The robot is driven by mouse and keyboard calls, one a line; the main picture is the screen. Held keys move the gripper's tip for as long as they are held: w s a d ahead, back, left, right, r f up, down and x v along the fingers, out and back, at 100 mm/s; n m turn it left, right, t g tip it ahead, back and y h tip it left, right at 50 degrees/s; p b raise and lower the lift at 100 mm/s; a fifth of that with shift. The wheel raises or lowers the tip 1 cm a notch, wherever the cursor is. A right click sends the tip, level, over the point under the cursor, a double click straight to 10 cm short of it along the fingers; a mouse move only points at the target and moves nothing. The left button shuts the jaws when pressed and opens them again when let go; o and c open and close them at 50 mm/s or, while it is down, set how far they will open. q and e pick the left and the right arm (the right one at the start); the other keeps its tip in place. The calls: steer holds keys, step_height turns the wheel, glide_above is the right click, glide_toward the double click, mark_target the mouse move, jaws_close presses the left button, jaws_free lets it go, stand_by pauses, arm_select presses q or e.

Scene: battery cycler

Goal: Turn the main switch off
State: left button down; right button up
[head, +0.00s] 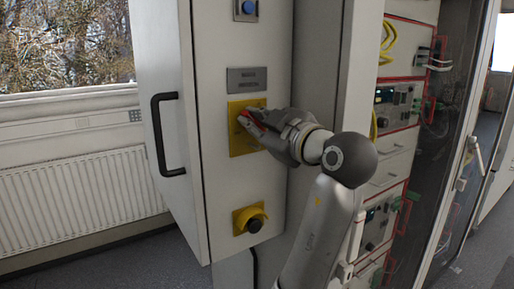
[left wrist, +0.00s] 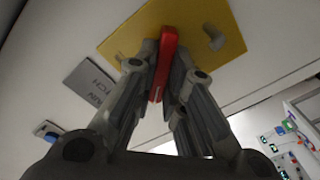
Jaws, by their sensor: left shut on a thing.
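The main switch has a red handle (left wrist: 164,62) on a yellow plate (head: 240,140) on the front of a light grey cabinet. The yellow plate also shows in the left wrist view (left wrist: 205,25). My left gripper (head: 256,122) is at the plate, its fingers on both sides of the red handle. In the left wrist view my left gripper (left wrist: 160,75) is shut on the handle. In the head view the gripper hides part of the handle. My right gripper is in neither view.
A grey label plate (head: 247,80) and a blue button (head: 249,7) sit above the switch. A black knob on a yellow mount (head: 250,218) sits below. A black door handle (head: 167,134) sticks out at left. Racks with red-edged instruments (head: 396,108) stand at right.

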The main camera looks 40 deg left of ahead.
arm_select(q)
steer(key=shift+s+f+n+b, duration=0.1)
steer(key=shift+f+n+b, duration=0.1)
steer(key=shift+n+b, duration=2.15)
steer(key=shift+f+n+b, duration=0.15)
steer(key=shift+n+b, duration=2.1)
steer(key=shift+n, duration=0.2)
steer(key=c, duration=1.5)
jaws_free()
steer(key=shift+r, duration=0.1)
